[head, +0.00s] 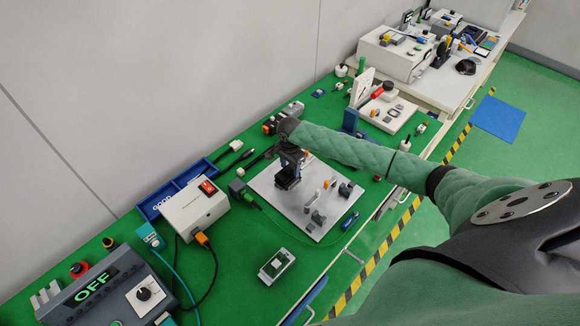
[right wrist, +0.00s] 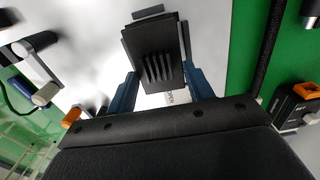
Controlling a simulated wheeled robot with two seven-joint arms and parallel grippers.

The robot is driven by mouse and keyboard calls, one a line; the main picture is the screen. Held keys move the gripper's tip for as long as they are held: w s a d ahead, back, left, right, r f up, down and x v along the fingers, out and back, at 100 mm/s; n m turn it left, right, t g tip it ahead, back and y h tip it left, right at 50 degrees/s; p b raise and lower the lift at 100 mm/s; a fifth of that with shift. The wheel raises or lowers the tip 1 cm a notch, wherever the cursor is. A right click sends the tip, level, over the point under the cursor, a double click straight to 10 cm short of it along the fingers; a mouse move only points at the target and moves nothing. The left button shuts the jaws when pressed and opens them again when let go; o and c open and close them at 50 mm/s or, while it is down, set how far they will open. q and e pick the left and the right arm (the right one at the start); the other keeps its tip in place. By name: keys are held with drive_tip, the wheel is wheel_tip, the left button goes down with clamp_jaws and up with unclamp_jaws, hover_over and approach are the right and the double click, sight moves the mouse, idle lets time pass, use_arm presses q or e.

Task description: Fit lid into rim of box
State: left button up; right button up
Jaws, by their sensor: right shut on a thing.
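My right gripper (head: 291,160) is over the light grey board (head: 262,188) in the middle of the green bench. Its blue fingers (right wrist: 162,85) are shut on a dark ribbed piece (right wrist: 158,52), which also shows as a black block under the gripper in the head view (head: 287,179). I cannot tell for sure whether this piece is the lid, or whether it touches the board. A small pale open-looking case (head: 277,264), perhaps the box, lies on the green mat in front of the board, apart from the gripper. My left gripper is out of view.
Grey fixtures (head: 318,217) and small parts stand on the board's right half. A white box with a red switch (head: 195,211) and a blue tray (head: 160,204) stand to the left. A blue-handled tool (head: 349,221) lies at right. Green mat around the case is mostly clear.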

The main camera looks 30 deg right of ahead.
sight(290, 168)
drive_tip(key=shift+f, duration=0.85)
drive_tip(key=o, duration=1)
drive_tip(key=shift+o, duration=0.2)
drive_tip(key=shift+r, duration=0.1)
drive_tip(key=shift+r+b, duration=0.3)
drive_tip(key=shift+b, duration=0.1)
wheel_tip(290, 168, up, 6)
drive_tip(key=b, duration=0.2)
drive_tip(key=shift+b, duration=0.35)
drive_tip(key=shift+r, duration=0.5)
